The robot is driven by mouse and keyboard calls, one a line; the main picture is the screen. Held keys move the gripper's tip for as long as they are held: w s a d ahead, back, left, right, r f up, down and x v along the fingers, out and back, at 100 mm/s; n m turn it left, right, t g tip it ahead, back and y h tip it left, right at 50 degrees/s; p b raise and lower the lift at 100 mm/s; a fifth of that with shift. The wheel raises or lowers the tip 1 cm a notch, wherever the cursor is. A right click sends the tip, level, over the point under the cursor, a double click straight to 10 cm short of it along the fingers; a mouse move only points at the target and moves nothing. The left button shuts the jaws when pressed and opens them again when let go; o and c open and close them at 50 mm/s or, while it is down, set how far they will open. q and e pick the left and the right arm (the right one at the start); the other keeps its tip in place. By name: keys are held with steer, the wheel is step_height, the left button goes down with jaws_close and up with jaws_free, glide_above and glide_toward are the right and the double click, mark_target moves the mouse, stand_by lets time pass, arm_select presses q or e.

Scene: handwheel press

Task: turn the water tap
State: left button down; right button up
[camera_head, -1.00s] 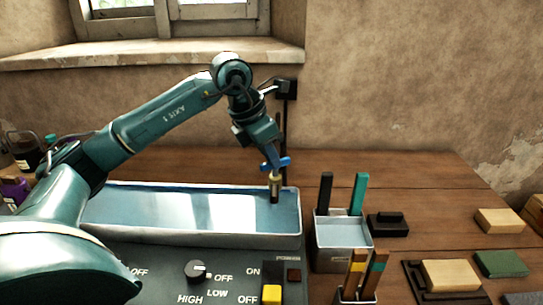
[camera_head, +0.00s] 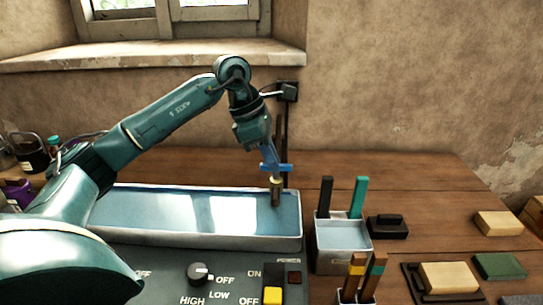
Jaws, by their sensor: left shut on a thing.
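The water tap has a blue cross handle (camera_head: 284,167) on top of a brass-coloured body (camera_head: 276,187). It stands over the right end of the long metal water trough (camera_head: 180,239). My left arm reaches in from the left and comes down on the tap from above. My left gripper (camera_head: 271,160) is shut on the blue handle and hides part of it. The tap outlet is small and dark, and I cannot tell whether water runs from it. My right gripper is not in view.
A control panel with a black knob (camera_head: 198,273) and a yellow switch (camera_head: 272,296) lies in front of the trough. A small tray (camera_head: 343,262) with upright sticks stands to the right. Several blocks, including a tan one (camera_head: 498,223), lie farther right. The back right tabletop is clear.

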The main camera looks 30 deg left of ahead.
arm_select(q)
steer(key=c, duration=1.5)
jaws_free()
steer(key=shift+r, duration=0.1)
steer(key=v, duration=1.3)
steer(key=shift+s, duration=0.1)
